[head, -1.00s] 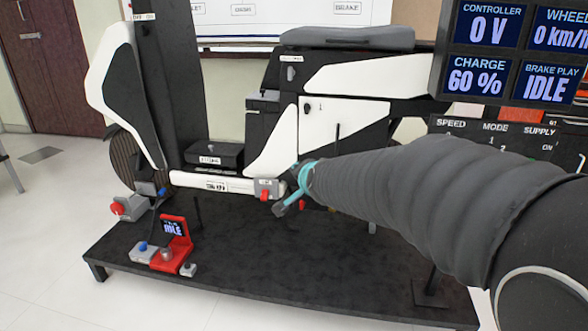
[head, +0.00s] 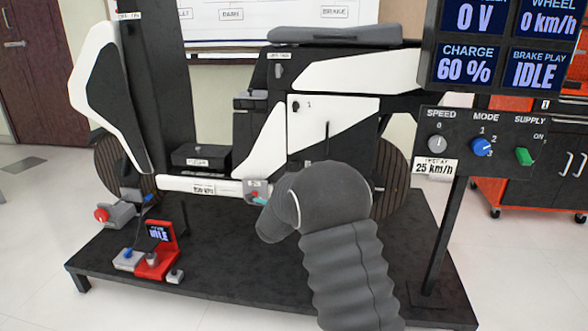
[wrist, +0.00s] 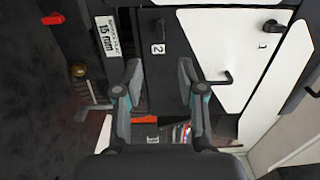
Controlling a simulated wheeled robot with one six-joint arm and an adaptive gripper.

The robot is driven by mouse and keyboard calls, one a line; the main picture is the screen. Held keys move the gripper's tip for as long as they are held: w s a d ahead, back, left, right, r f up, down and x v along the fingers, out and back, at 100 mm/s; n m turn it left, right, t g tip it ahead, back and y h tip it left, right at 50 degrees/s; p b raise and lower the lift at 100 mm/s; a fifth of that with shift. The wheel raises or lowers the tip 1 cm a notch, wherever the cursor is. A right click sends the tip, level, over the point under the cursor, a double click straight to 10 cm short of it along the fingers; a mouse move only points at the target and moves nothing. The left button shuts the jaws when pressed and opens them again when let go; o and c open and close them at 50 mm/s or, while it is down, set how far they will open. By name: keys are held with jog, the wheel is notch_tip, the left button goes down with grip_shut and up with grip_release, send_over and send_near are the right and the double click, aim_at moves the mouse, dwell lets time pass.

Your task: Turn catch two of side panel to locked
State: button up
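The side panel (head: 340,115) is white and black, with a black handle, and stands on the rig in the head view; it also fills much of the wrist view (wrist: 205,45). Catch two (wrist: 158,27) is a small black knob beside the label "2", just beyond my fingertips. Catch one (wrist: 270,26) is a black knob by the label "1", also seen in the head view (head: 296,105). My gripper (wrist: 160,68) is open and empty, its fingers apart below catch two in the picture. In the head view my arm hides catch two and most of the gripper.
A black bent handle (wrist: 222,79) is right of my fingers. A label "15 mm" (wrist: 107,37) and a metal lever (wrist: 93,95) are to the left. The red display stand (head: 157,255) is on the black platform. The control box (head: 485,145) stands at right.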

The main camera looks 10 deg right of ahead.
aim_at(295, 163)
jog(key=x, duration=1.2)
jog(key=shift+w+p, duration=0.25)
jog(key=shift+p, duration=0.1)
jog(key=shift+d, duration=0.1)
grip_shut()
